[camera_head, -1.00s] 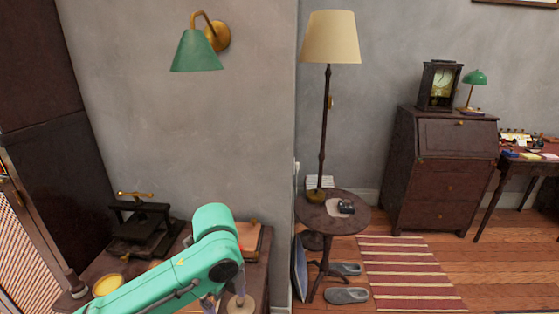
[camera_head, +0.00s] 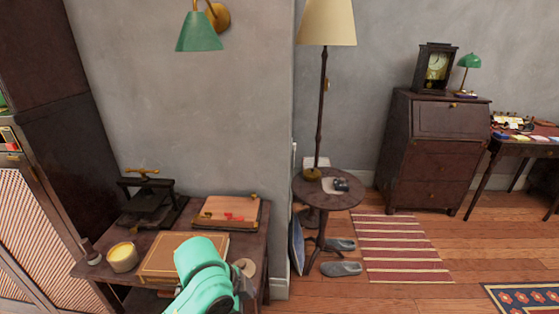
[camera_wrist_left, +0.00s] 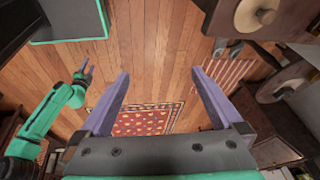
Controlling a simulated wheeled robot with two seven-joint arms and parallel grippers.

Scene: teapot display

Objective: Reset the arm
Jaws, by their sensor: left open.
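My left arm (camera_head: 203,277) comes in from the bottom edge of the head view, in front of the wooden desk (camera_head: 245,225). My left gripper (camera_wrist_left: 160,73) is open in the left wrist view, with two purple fingers apart and nothing between them. Floorboards and a patterned rug (camera_wrist_left: 145,118) show beyond them. In the head view its fingers are mostly hidden or cut off. My right arm shows at the left of the wrist view, and its gripper (camera_wrist_left: 86,72) is too small to read.
A round side table (camera_head: 325,197) with a floor lamp (camera_head: 320,100) stands to the right. Open floor lies farther right.

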